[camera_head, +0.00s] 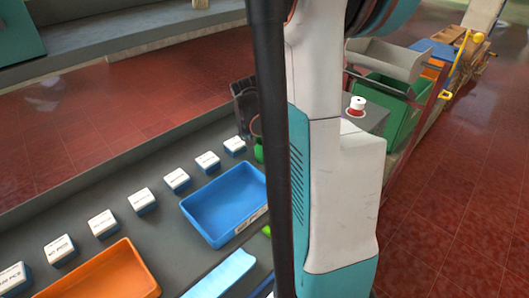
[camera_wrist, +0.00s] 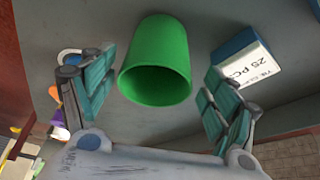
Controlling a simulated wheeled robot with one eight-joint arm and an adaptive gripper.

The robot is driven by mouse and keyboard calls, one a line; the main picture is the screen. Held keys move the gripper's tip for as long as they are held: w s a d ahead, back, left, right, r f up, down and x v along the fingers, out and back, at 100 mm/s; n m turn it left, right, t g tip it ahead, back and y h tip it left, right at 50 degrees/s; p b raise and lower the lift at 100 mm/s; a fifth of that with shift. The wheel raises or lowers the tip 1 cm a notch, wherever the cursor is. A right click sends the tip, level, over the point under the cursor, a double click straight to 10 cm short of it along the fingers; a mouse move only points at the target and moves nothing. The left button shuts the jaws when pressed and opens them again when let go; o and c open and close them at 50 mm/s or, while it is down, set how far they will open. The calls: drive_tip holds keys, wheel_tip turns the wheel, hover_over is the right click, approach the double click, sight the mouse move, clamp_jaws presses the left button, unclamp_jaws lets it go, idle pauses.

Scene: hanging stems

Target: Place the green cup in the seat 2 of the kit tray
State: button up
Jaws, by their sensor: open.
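The green cup (camera_wrist: 155,55) is in the middle of the wrist view, its open mouth facing the camera. My gripper (camera_wrist: 160,66) is open, with one teal-padded finger on each side of the cup and visible gaps between them. In the head view a green piece, likely the cup (camera_head: 258,152), shows at the edge of a dark pole, which hides most of it. I cannot tell for sure which tray is the kit tray, and no seat numbers are readable.
A white-and-blue labelled box (camera_wrist: 245,62) stands right of the cup in the wrist view. In the head view, several such boxes line the grey table. A blue tray (camera_head: 190,212), an orange tray (camera_head: 128,250) and a light-blue object (camera_head: 222,276) lie nearer.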

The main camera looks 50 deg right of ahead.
drive_tip(key=b+x, duration=0.2)
drive_tip(key=x, duration=0.3)
drive_tip(key=shift+s+d, duration=0.15)
drive_tip(key=c, duration=1.2)
